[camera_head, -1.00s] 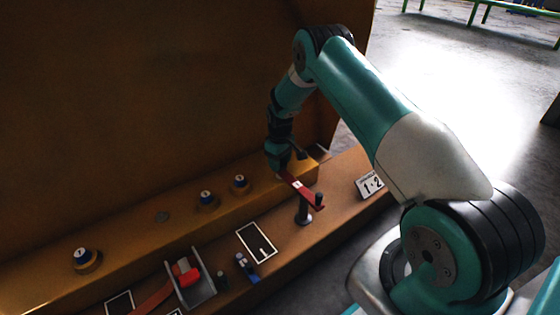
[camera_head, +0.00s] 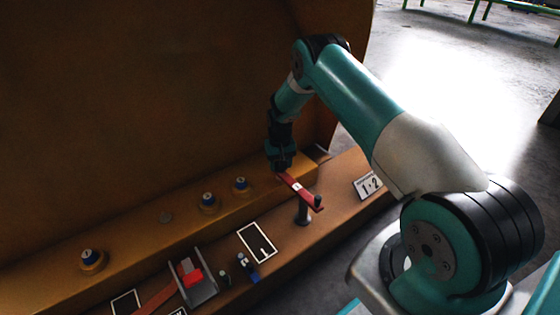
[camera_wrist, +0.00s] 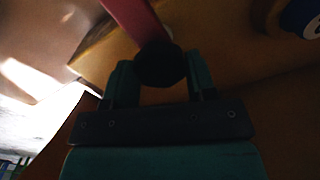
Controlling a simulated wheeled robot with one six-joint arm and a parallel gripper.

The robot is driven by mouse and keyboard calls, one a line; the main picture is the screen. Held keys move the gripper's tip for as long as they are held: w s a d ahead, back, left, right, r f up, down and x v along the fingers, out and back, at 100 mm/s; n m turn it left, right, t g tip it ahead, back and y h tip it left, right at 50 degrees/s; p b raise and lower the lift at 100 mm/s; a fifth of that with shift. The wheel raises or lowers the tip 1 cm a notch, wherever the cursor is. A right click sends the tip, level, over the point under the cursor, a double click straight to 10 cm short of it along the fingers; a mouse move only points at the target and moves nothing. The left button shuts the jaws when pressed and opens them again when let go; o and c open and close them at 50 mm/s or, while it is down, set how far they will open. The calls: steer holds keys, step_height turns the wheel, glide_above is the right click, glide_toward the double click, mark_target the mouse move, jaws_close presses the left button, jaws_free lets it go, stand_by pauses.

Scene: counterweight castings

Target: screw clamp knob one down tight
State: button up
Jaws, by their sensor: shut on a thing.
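A black round clamp knob (camera_wrist: 160,64) sits between the two fingers of my gripper (camera_wrist: 160,82) in the wrist view, and the jaws are shut on it. A red clamp bar (camera_wrist: 133,18) runs from the knob toward the top of that view. In the head view, my gripper (camera_head: 281,166) points down at the ledge, at the far end of the red bar (camera_head: 298,188). The bar's near end lies on a dark post (camera_head: 303,212). My gripper hides the knob in the head view. Its thread and how far down it sits cannot be seen.
A tall brown casting wall (camera_head: 160,90) stands close behind my gripper. Several blue-topped knobs (camera_head: 240,184) stand along the ledge to the left. A card marked 1 and 2 (camera_head: 367,185) stands at right. A grey bracket with a red block (camera_head: 190,272) is at lower left.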

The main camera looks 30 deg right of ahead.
steer(key=shift+m, duration=1)
steer(key=o, duration=0.9)
step_height(320, 180, up, 12)
steer(key=p, duration=0.5)
